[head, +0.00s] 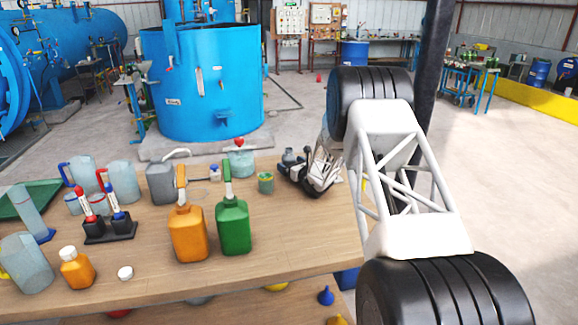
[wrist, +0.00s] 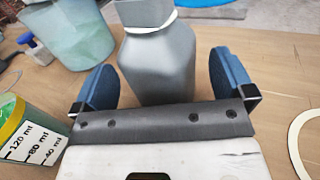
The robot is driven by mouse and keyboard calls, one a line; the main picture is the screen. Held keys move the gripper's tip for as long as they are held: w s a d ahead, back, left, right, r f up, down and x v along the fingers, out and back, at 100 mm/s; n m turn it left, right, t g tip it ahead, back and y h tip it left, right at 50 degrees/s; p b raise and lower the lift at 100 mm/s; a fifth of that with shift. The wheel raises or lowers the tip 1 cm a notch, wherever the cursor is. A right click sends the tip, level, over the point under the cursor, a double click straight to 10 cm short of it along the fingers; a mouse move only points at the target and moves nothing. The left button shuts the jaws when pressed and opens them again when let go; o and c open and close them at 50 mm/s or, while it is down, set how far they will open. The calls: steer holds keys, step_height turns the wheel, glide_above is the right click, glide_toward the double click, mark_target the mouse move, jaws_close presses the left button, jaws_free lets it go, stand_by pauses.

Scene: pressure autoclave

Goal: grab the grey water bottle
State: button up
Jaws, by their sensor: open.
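The grey water bottle (wrist: 160,65) stands on the wooden table in the wrist view, with a white ring around its neck; its top is cut off by the frame edge. My gripper (wrist: 165,80) is open, its blue finger pads on either side of the bottle. A gap shows on each side, the right one a little wider. In the head view my gripper (head: 300,172) is low over the table's right part; I cannot clearly make out the bottle there.
A green-filled beaker (wrist: 28,140) is close to my left finger; it also shows in the head view (head: 265,183). A teal jar (wrist: 70,35) and a small blue-capped bottle (wrist: 33,45) stand behind. Green (head: 233,225) and orange (head: 187,233) bottles stand nearer the front.

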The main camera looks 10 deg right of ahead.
mark_target(290, 156)
steer(key=c, duration=1.3)
steer(key=shift+r, duration=0.1)
steer(key=shift+r, duration=0.75)
step_height(290, 156, up, 2)
steer(key=shift+r, duration=0.1)
steer(key=s, duration=0.5)
steer(key=s+a, duration=0.1)
steer(key=s, duration=0.4)
steer(key=s+r, duration=0.1)
steer(key=s, duration=0.5)
steer(key=shift+a+r, duration=0.1)
steer(key=shift+a, duration=0.1)
steer(key=shift+w+r, duration=0.1)
steer(key=shift+r, duration=0.05)
